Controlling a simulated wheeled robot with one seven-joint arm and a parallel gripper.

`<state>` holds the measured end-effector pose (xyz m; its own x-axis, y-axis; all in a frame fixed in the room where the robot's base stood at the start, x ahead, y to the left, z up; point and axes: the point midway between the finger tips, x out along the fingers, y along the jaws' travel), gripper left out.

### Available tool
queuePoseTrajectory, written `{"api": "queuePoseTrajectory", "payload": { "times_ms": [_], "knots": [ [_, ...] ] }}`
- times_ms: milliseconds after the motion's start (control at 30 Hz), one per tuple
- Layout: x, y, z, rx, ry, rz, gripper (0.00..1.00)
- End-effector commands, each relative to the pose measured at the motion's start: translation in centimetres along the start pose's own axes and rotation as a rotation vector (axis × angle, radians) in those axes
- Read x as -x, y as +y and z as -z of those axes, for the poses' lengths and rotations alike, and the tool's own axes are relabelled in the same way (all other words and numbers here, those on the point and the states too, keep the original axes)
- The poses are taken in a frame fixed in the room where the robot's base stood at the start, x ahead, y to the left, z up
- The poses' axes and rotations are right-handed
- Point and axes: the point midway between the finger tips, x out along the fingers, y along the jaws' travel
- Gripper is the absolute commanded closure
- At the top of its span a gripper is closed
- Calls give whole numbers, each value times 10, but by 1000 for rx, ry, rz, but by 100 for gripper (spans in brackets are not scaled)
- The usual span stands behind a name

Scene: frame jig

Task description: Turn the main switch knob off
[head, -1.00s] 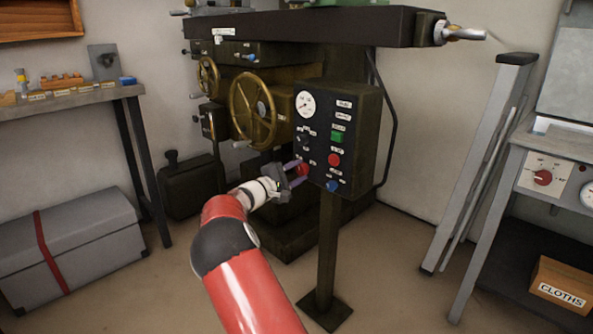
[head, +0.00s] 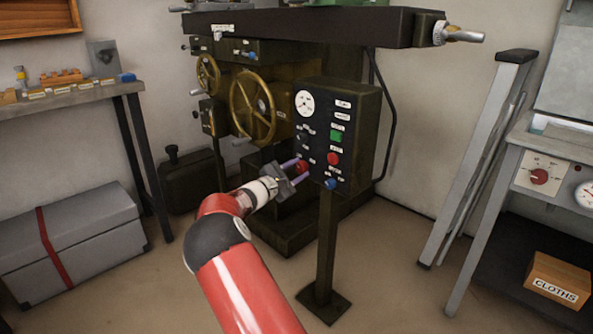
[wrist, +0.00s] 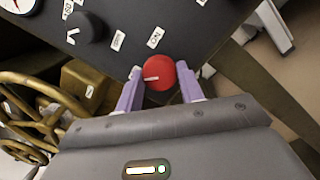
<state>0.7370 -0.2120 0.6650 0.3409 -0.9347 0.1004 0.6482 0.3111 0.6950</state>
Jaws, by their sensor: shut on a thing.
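The control panel (head: 357,126) stands on a dark post. A red knob with a pale pointer line (wrist: 158,73) sits low on its face, and it also shows in the head view (head: 302,166). My gripper (wrist: 160,88) has its two pale purple fingers on either side of this knob and is shut on it. In the head view my gripper (head: 299,168) reaches the panel's lower left from the left. A black knob with a white mark (wrist: 86,27) sits nearby on the panel.
The panel also has a green button (head: 336,135), a red button (head: 333,158), a blue button (head: 331,183) and a gauge (head: 304,103). Brass handwheels (head: 252,106) stand close left of the panel. A bench (head: 508,150) is at right. Floor in front is clear.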

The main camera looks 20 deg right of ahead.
Motion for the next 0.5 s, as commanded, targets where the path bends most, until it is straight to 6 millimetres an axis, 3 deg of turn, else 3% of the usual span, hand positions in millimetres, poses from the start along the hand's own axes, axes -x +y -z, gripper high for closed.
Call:
{"api": "queuePoseTrajectory", "payload": {
  "times_ms": [233, 267, 400, 500],
  "knots": [
    [1, -1, 1, 3, 3, 0, 85],
    [1, -1, 1, 3, 3, 0, 61],
    [1, 0, 1, 2, 2, 0, 43],
    [0, 0, 1, 2, 1, 0, 41]
  ]
}}
